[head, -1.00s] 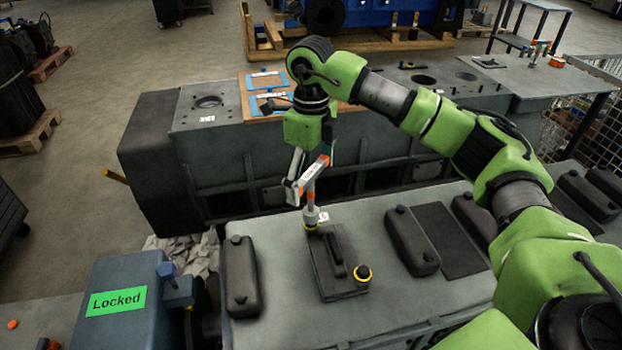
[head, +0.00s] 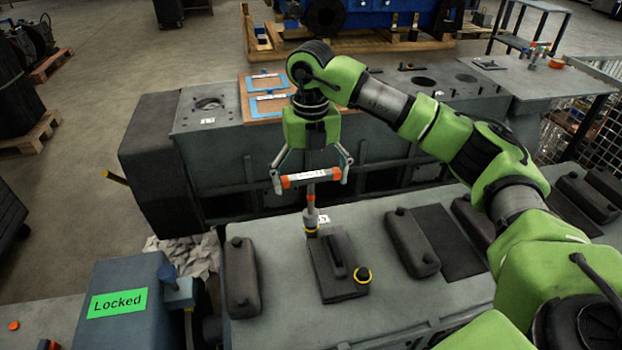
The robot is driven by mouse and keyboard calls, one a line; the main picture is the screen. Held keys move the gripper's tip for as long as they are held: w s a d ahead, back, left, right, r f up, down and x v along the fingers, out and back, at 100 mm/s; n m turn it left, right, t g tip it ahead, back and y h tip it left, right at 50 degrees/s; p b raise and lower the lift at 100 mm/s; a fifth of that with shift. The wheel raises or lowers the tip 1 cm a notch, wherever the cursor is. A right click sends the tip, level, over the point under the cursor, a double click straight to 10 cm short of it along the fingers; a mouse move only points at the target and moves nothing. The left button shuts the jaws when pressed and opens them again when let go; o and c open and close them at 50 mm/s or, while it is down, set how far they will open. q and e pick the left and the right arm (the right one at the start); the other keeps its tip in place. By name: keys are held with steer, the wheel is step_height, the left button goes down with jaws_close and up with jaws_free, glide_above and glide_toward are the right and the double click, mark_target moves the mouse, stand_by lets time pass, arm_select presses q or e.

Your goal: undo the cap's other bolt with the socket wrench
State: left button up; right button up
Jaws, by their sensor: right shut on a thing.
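My right gripper (head: 311,178) is shut on the orange-and-grey handle of the socket wrench (head: 310,200). The wrench stands upright, its socket end down over the yellow-ringed bolt (head: 311,232) at the far left corner of the dark cap (head: 326,282). The socket hides the head of that bolt. The cap has a raised bar handle and lies on the grey engine top. My left gripper is not in view.
Dark covers (head: 241,277) and (head: 411,242) stand on either side of the cap. A blue box with a green "Locked" sign (head: 117,302) is at front left. A second grey block (head: 222,150) stands behind, with blue-framed items on a board.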

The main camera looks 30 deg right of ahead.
steer(key=m, duration=0.6)
steer(key=shift+p, duration=0.35)
steer(key=m+p, duration=0.1)
steer(key=m, duration=0.5)
steer(key=m+p, duration=0.1)
steer(key=m, duration=0.5)
steer(key=m+p, duration=0.1)
steer(key=m, duration=0.5)
steer(key=shift+p, duration=0.3)
steer(key=shift+w, duration=0.1)
